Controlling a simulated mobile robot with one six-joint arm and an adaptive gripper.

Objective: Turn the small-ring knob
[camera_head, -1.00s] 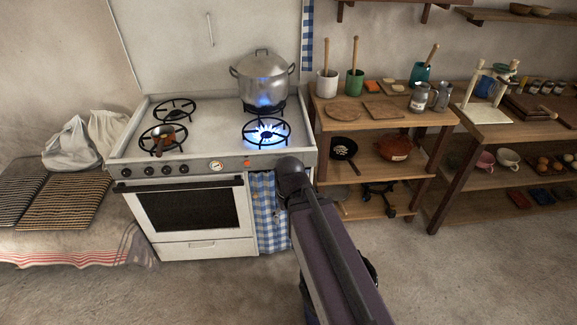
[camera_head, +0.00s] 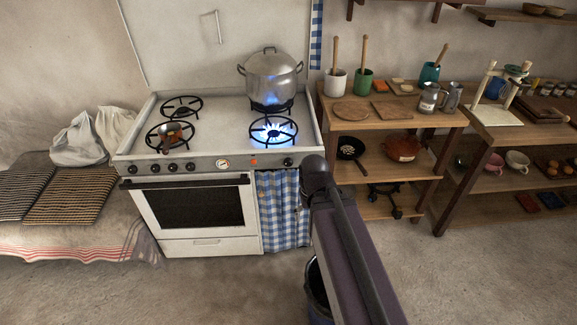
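The white stove (camera_head: 205,240) stands at left centre. Its front panel carries several dark knobs: a row at the left, including an end knob (camera_head: 132,169) and an inner knob (camera_head: 190,166), and a lone knob (camera_head: 288,162) at the right end. I cannot tell from the markings which one is the small-ring knob. The front right burner (camera_head: 273,130) burns with a blue flame, and another flame shows under the big pot (camera_head: 271,78). My arm rises from the bottom right, its dark joint just right of the lone knob in the picture. My gripper is not visible.
A small pan (camera_head: 171,130) sits on the front left burner. A round gauge (camera_head: 222,163) and an orange light (camera_head: 253,161) are on the panel. A checked cloth (camera_head: 279,210) hangs below.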

